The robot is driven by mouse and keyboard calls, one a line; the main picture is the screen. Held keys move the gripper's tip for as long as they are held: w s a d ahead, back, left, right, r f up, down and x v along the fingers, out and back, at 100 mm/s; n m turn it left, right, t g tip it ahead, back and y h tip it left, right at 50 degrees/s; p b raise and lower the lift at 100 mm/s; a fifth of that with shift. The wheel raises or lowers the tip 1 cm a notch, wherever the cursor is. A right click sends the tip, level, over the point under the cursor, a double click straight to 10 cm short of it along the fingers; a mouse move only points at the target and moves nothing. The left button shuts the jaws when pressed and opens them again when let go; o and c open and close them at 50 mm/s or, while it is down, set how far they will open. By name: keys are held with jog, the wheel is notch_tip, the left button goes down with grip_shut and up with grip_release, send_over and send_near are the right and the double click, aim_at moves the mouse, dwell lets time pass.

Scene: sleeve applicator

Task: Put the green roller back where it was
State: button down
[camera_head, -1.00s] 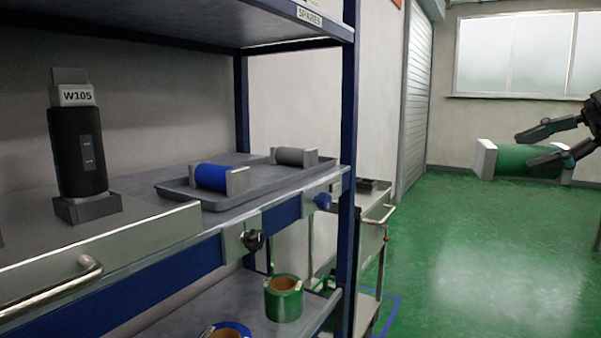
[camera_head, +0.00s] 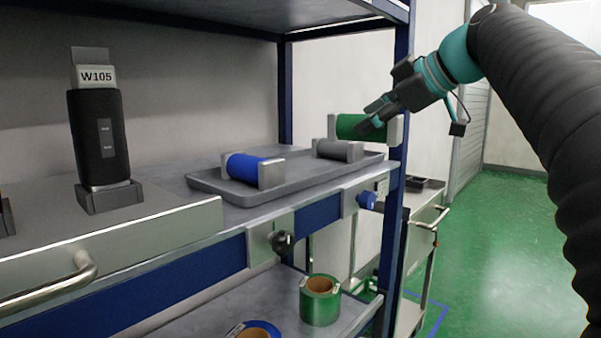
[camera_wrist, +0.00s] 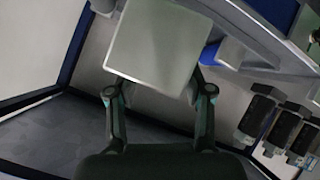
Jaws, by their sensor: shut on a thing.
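The green roller (camera_head: 352,127) has pale square end plates and is level in the head view. My gripper (camera_head: 374,118) is shut on it and holds it above the right end of the grey tray, close to the shelf's blue front post. In the wrist view one pale end plate (camera_wrist: 158,45) sits between the two fingers and hides the green part. The tray (camera_head: 212,187) lies on the shelf and holds a blue roller (camera_head: 246,167) at its left and a grey roller (camera_head: 338,150) at its right.
A black device labelled W105 (camera_head: 100,137) stands on the left of the shelf. The blue post (camera_head: 396,190) rises at the shelf's right front corner. A green tape roll (camera_head: 320,302) sits on the lower shelf. A cart (camera_head: 424,225) stands at right.

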jog(key=a+r+m+t+h, duration=0.1)
jog(key=a+r+m, duration=0.15)
jog(key=a, duration=0.25)
jog(key=shift+h, duration=0.3)
jog(key=x, duration=0.4)
jog(key=r+x, duration=0.1)
jog(key=x, duration=0.8)
jog(key=shift+w+a+r+b, duration=0.15)
jog(key=shift+w+a+b, duration=0.15)
jog(key=shift+w+a, duration=0.15)
notch_tip(320, 180, down, 4)
jog(key=shift+a+f+b, duration=0.1)
jog(key=shift+b, duration=0.55)
jog(key=shift+c, duration=2.3)
grip_release()
